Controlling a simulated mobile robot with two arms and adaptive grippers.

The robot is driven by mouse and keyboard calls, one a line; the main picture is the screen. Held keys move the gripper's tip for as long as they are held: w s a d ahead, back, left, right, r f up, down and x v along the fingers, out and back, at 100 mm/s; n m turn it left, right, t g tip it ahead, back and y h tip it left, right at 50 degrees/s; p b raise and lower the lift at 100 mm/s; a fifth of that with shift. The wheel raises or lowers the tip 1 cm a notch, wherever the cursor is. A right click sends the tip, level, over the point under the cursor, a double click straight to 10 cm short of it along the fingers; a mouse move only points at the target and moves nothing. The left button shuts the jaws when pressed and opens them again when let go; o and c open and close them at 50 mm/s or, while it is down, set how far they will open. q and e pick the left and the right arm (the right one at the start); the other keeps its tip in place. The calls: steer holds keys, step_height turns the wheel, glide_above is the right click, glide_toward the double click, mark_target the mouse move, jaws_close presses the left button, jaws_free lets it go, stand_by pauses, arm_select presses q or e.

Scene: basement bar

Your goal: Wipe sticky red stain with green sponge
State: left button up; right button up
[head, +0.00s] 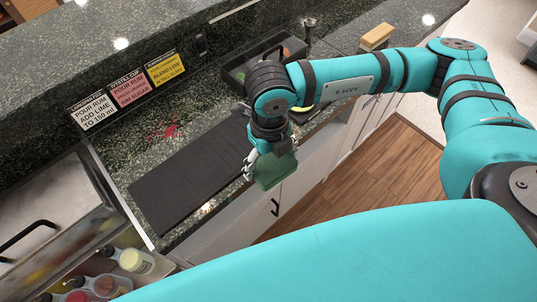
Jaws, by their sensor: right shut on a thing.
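A green sponge (276,170) is in my right gripper (262,164), which points down and is shut on it. The sponge is above the counter's front edge, near the right part of the black mat. The red stain (163,130) is a small splattered patch on the dark green stone counter, behind the black mat and left of my gripper. The sponge and the stain are apart. My left gripper is not in view.
A black ribbed mat (180,182) lies along the counter front (207,125). A black tray (233,75) is behind my right arm. A wooden-topped block (377,37) stands at the back right. Three recipe cards (129,88) lean on the raised ledge. Bottles (133,261) stand lower left.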

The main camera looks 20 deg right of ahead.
steer(key=c, duration=0.4)
steer(key=shift+c, duration=0.2)
